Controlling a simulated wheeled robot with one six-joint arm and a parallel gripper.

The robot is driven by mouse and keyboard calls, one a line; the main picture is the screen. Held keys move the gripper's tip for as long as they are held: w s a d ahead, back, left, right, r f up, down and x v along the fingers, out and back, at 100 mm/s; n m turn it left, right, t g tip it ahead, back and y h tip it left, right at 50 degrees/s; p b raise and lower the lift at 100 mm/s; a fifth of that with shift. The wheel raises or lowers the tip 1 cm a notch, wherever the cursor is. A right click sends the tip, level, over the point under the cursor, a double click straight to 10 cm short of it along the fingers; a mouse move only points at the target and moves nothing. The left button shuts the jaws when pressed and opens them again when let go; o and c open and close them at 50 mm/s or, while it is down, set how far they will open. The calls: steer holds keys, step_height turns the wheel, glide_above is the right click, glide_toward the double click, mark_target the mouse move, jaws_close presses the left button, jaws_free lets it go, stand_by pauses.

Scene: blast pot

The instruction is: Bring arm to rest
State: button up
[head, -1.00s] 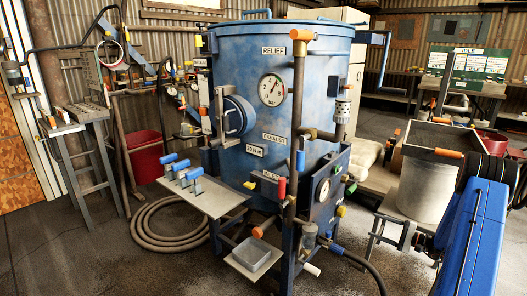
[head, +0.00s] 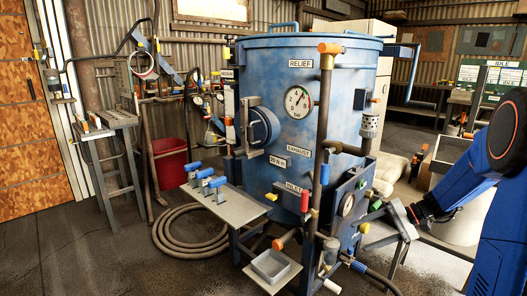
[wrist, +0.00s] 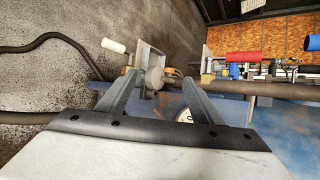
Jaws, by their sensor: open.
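My gripper (head: 382,248) is at the right of the blue blast pot (head: 345,85) in the head view, low beside its dark valve panel. In the wrist view my gripper (wrist: 160,80) has its two grey fingers spread apart. No object is held between them. A round grey fitting and a white-tipped handle (wrist: 113,45) show beyond the fingertips. I cannot tell whether the fingers touch anything. Part of a dial gauge (wrist: 184,116) shows behind the right finger. My blue arm comes in from the right edge of the head view.
The bench with blue-handled valves (head: 238,203) stands in front of the pot. A small grey tray (head: 271,266) sits low near upright pipes. A coiled hose (head: 185,235) and red bucket (head: 170,163) are at left. A bin (head: 455,215) stands behind my arm. Floor is open at lower left.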

steer(key=s+a+r+n+h, duration=0.2)
steer(key=s+a+h, duration=0.1)
steer(key=s, duration=0.5)
steer(key=s+a+r+n+h, duration=0.1)
steer(key=s+a+r+h, duration=0.1)
steer(key=s, duration=0.5)
steer(key=s+a+r+n+h, duration=0.2)
steer(key=s+a+r+h, duration=0.1)
steer(key=s, duration=0.5)
steer(key=s+d+n+t+h, duration=0.1)
steer(key=s+d+t+h, duration=0.1)
steer(key=s, duration=0.6)
steer(key=shift+s+d+r+t+h, duration=0.2)
steer(key=shift+s+d+t+h, duration=0.1)
steer(key=shift+d+h, duration=0.15)
